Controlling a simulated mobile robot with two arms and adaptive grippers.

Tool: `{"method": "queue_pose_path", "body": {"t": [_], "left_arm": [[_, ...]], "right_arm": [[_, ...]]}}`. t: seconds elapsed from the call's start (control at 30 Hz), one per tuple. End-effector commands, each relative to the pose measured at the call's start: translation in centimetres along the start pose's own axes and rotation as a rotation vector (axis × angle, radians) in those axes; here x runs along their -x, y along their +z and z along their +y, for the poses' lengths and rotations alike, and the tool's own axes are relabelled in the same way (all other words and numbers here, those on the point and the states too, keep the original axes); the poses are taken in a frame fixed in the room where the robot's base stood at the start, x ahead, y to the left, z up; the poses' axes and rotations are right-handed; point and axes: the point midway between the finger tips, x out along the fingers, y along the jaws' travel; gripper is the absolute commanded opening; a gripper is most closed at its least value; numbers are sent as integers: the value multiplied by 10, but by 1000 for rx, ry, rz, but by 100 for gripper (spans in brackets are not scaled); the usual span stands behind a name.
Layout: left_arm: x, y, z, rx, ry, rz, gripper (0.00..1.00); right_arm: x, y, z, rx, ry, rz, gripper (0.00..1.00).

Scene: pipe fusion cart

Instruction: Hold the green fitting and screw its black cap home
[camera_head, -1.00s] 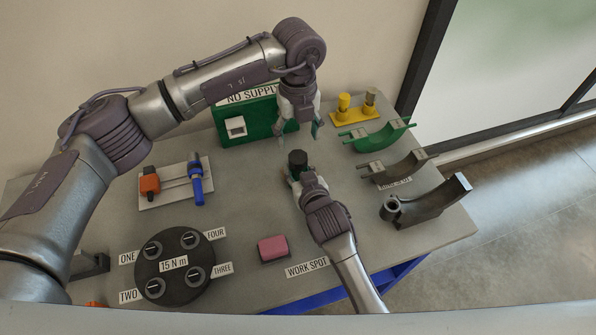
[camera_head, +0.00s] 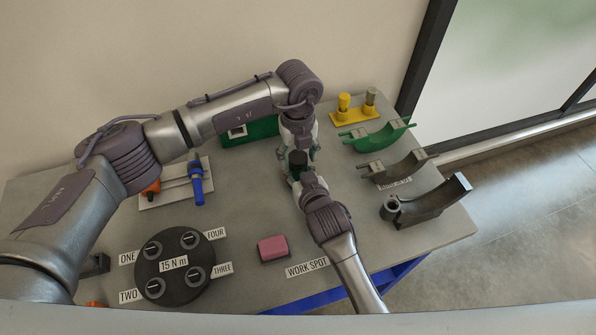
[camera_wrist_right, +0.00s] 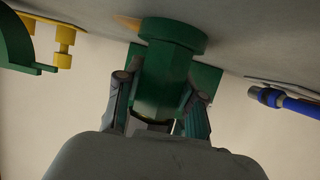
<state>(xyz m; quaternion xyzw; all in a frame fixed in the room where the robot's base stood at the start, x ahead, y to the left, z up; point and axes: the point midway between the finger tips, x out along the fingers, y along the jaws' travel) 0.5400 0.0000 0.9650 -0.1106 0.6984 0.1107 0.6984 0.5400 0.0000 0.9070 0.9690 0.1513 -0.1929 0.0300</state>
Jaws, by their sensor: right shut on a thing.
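The green fitting (camera_wrist_right: 165,80) fills the middle of the right wrist view, its round flange toward the grey table. My right gripper (camera_wrist_right: 160,105) is shut on its body, with one finger on each side. In the head view my right gripper (camera_head: 303,181) mostly hides the fitting. The black cap (camera_head: 298,158) shows as a dark cylinder above my right gripper. My left gripper (camera_head: 297,152) points down from above, its fingers open on either side of the cap. Whether they touch it is hard to tell, and the thread is hidden.
A green box (camera_head: 262,133) stands behind my left arm. Yellow pegs (camera_head: 355,108), curved green (camera_head: 385,136) and dark saddles (camera_head: 432,203) stand to the right. A pink block (camera_head: 273,248) and a round black torque plate (camera_head: 172,266) lie in front; blue and orange tools (camera_head: 197,184) lie left.

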Motion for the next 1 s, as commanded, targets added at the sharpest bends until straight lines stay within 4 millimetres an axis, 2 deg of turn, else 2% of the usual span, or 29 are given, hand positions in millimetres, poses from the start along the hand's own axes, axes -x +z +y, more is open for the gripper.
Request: {"method": "queue_pose_path", "body": {"t": [0.03,0.3,0.43,0.53,1.0], "left_arm": [[0,0,0,0,0,0,50],[0,0,0,0,0,0,6],[1,0,0,-37,0,-1,6],[1,0,0,-167,0,-2,6],[0,0,0,-1212,0,-2,6]], "right_arm": [[0,0,0,0,0,-1,0],[0,0,0,0,0,-1,0],[0,0,0,0,0,-1,0],[0,0,0,0,0,-1,0],[0,0,0,0,0,-1,0]]}}
